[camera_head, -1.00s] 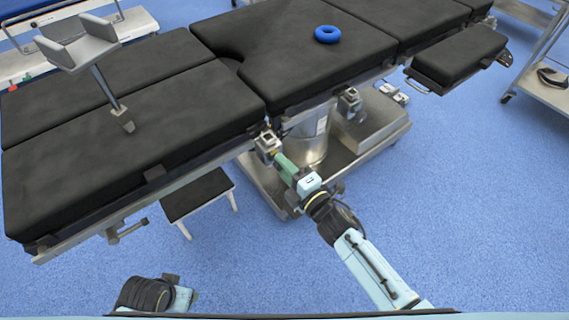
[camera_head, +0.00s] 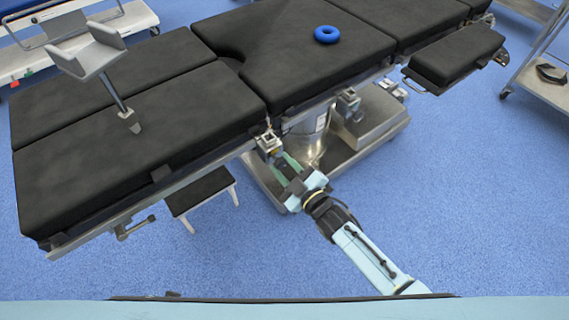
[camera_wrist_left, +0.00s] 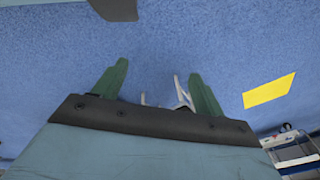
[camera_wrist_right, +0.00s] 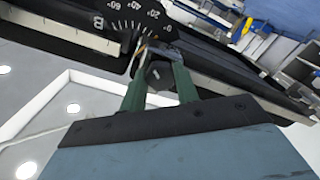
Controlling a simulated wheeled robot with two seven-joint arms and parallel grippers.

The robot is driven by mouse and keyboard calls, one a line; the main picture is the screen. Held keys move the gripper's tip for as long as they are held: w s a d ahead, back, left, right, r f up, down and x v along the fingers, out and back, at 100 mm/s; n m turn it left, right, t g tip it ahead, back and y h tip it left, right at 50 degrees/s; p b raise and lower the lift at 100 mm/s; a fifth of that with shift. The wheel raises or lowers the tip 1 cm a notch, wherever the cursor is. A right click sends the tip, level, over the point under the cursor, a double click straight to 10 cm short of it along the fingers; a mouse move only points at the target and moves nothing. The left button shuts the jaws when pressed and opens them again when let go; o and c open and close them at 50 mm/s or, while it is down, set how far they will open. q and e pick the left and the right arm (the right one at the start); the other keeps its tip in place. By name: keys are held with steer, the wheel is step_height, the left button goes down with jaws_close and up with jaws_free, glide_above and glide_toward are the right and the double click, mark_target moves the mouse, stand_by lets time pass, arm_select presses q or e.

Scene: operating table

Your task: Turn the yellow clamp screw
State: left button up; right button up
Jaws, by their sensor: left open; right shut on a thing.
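The operating table's side rail carries a metal clamp (camera_head: 268,143) at its near edge. My right gripper (camera_head: 281,157) reaches it from below right. In the right wrist view my right gripper's green fingers (camera_wrist_right: 160,70) are shut on the clamp screw, whose dark end (camera_wrist_right: 158,77) shows between them. A small yellowish-orange part (camera_wrist_right: 143,49) shows just beyond the fingertips; the rest of the screw is hidden. My left gripper (camera_wrist_left: 158,69) is open and empty over the blue floor, and is out of the head view.
The black operating table (camera_head: 130,150) spans the upper scene, with a blue ring (camera_head: 327,34) on it. A metal base (camera_head: 350,140) stands below. A black-topped stool (camera_head: 200,190) is left of my right arm. A second clamp (camera_head: 348,103) sits farther right.

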steer(key=m, duration=0.3)
steer(key=shift+m+p, duration=0.3)
steer(key=shift+m, duration=0.1)
steer(key=m, duration=0.4)
steer(key=shift+m, duration=0.3)
steer(key=m, duration=0.3)
arm_select(q)
steer(key=shift+s+a+f, duration=0.1)
steer(key=shift+s+f, duration=0.65)
arm_select(e)
steer(key=shift+m, duration=1.2)
